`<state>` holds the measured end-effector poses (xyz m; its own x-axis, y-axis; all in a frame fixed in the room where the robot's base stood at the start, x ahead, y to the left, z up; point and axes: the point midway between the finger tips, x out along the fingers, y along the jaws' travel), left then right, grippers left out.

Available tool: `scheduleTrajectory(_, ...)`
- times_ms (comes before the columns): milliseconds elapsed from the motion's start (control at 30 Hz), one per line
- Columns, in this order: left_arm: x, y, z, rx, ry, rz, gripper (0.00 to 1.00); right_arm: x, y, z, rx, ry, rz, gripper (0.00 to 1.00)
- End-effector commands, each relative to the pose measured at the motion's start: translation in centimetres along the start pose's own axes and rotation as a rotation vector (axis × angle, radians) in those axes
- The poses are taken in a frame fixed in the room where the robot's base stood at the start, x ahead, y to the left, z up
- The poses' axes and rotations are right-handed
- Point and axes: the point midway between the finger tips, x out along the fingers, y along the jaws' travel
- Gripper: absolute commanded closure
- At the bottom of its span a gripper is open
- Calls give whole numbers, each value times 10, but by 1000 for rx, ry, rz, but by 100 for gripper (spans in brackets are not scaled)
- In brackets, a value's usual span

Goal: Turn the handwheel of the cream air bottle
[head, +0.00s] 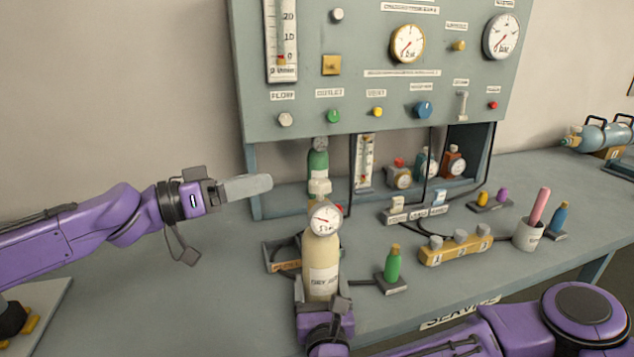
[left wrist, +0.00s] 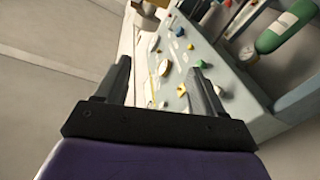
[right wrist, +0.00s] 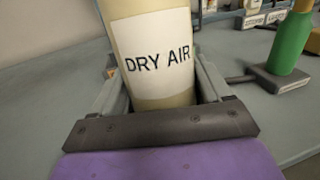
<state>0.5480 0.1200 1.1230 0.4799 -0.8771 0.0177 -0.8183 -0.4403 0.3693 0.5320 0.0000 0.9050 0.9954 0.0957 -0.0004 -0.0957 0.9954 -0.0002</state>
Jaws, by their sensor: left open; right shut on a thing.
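The cream air bottle (head: 321,262), labelled DRY AIR, stands upright at the front of the bench. A round gauge (head: 325,218) sits at its neck, and a pale knob-like part (head: 319,187), apparently the handwheel, shows above it. My right gripper (head: 322,296) is shut around the bottle's lower body; the right wrist view shows the bottle (right wrist: 155,55) between its fingers. I cannot tell whether the bottle's base touches the bench. My left gripper (head: 262,184) is open and empty, to the left of the bottle top at about its height; its spread fingers show in the left wrist view (left wrist: 160,68).
A grey-green gauge panel (head: 375,100) rises behind, with a green bottle (head: 318,162) below it. A dark tray (head: 268,256) lies beside the cream bottle. A small green bottle (head: 393,265) and a yellow numbered block (head: 455,247) stand to the right. The left bench is clear.

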Motion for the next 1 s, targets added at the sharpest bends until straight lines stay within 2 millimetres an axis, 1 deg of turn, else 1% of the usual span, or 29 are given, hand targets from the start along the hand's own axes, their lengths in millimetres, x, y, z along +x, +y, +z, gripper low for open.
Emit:
scheduleTrajectory(33, -4, 8, 8, 87, -16, 31, 31, 0, 1, 0, 1, -1, 2, 96)
scheduleTrajectory(100, -6, 16, 16, 177, -33, 61, 31, 0, 1, 1, 1, -1, 2, 96)
scheduleTrajectory(200, -1, 20, 20, 224, -41, 77, 31, 0, 1, 1, 1, -1, 2, 96)
scheduleTrajectory(267, 7, 21, 21, 226, -44, 78, 31, 0, 1, 1, 1, -1, 2, 96)
scheduleTrajectory(367, 30, 22, 23, 221, -44, 78, 31, 0, 1, 1, 1, -1, 2, 96)
scheduleTrajectory(500, 65, 24, 24, 220, -43, 77, 31, 0, 0, 1, 1, -1, 2, 96)
scheduleTrajectory(600, 86, 26, 25, 218, -42, 76, 31, 0, 0, 1, 1, -1, 1, 96)
scheduleTrajectory(700, 102, 26, 24, 218, -40, 74, 31, 0, 0, 1, 1, -1, 0, 96)
scheduleTrajectory(833, 112, 27, 24, 220, -39, 74, 31, 0, 0, 1, 0, -1, -1, 96)
scheduleTrajectory(1000, 113, 27, 24, 218, -38, 73, 31, 0, 0, 0, 0, -1, -1, 96)
